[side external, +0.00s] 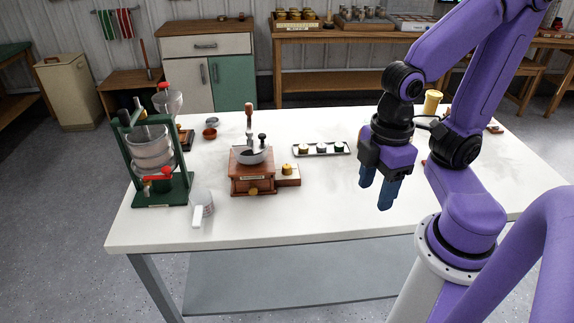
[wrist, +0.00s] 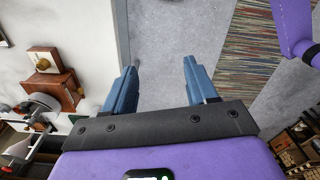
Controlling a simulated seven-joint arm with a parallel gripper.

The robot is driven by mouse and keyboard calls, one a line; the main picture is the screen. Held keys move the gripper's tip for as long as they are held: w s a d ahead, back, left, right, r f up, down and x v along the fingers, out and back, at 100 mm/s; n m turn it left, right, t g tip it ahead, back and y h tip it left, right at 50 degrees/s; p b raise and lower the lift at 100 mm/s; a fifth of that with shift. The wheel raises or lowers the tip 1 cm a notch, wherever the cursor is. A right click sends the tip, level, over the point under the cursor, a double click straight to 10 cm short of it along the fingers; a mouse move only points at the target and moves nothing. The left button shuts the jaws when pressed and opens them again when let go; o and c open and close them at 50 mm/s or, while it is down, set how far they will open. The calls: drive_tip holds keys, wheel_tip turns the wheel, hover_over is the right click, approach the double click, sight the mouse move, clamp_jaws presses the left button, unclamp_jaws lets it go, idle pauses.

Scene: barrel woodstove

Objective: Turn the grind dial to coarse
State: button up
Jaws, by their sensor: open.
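A wooden coffee grinder (side external: 252,172) with a grey bowl and an upright wooden-handled crank stands on the white table in the side view. A small box with a brass knob (side external: 287,169), which looks like the grind dial, adjoins its right side. Its setting marks are too small to read. A second brass knob (side external: 253,190) sits low on the grinder's front. My gripper (side external: 376,196) is open and empty, pointing down, well to the right of the grinder. In the wrist view my gripper (wrist: 160,64) has its blue fingers apart over floor; the grinder (wrist: 60,92) is at left.
A tray with small round pieces (side external: 321,149) lies behind the dial. The table (side external: 310,215) is clear between grinder and gripper.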

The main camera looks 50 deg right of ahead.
drive_tip(key=w+m, duration=0.9)
drive_tip(key=m+t+y, duration=0.2)
drive_tip(key=m+y, duration=0.2)
drive_tip(key=m, duration=2.3)
hover_over(287, 166)
drive_tip(key=s+d, duration=0.4)
drive_tip(key=d, duration=0.2)
wheel_tip(287, 166, down, 5)
drive_tip(key=shift+h, duration=0.3)
drive_tip(key=x, duration=1.6)
drive_tip(key=shift+w+a+f, duration=0.2)
drive_tip(key=shift+w+f, duration=0.05)
drive_tip(key=shift+w, duration=0.25)
drive_tip(key=c, duration=1)
